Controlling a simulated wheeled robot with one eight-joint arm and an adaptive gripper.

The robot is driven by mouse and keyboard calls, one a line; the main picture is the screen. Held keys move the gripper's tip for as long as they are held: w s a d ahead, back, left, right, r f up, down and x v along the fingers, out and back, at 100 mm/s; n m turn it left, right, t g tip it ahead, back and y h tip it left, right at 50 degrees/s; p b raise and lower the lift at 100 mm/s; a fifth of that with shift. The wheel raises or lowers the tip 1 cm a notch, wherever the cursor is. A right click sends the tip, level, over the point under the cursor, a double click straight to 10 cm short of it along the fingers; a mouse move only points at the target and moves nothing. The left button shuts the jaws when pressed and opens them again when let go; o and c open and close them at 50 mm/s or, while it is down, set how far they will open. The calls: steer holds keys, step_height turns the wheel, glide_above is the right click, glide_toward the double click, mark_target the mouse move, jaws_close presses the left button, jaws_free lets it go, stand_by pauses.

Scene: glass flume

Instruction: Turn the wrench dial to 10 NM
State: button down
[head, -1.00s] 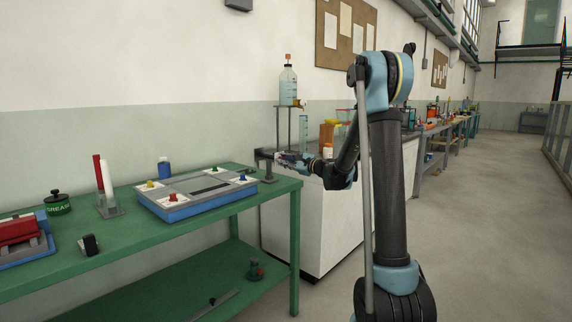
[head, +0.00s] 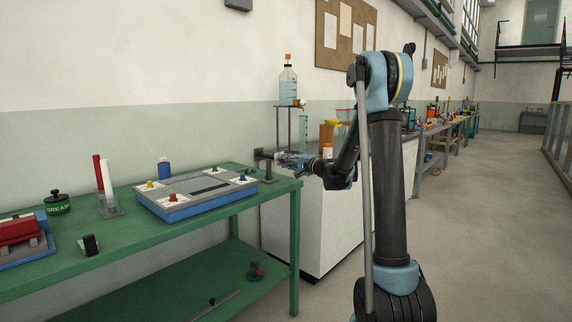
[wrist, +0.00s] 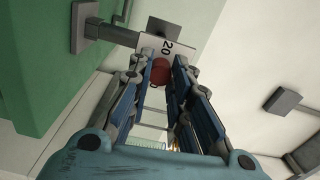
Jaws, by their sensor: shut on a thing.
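The wrench dial is a pale plate (wrist: 154,45) marked 20, with a red knob (wrist: 160,71) in front of it. Another figure beside the knob is partly hidden, and I cannot read the setting. The dial is carried on a dark stand (head: 268,166) at the right end of the green table. My gripper (wrist: 165,62) has its two fingers on either side of the red knob and is shut on it. In the head view my gripper (head: 286,159) reaches in from the right, too small there to show the dial's markings.
A blue-and-white panel box (head: 190,199) with coloured knobs sits on the green table (head: 135,242), left of the stand. A white cabinet (head: 315,226) stands behind my arm, with a bottle (head: 288,88) on a rack above. The floor at right is clear.

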steer(key=shift+n, duration=0.8)
steer(key=c, duration=1.4)
jaws_free()
steer(key=shift+c, duration=0.2)
steer(key=v, duration=1.2)
steer(key=shift+s+f, duration=0.1)
steer(key=shift+f, duration=0.05)
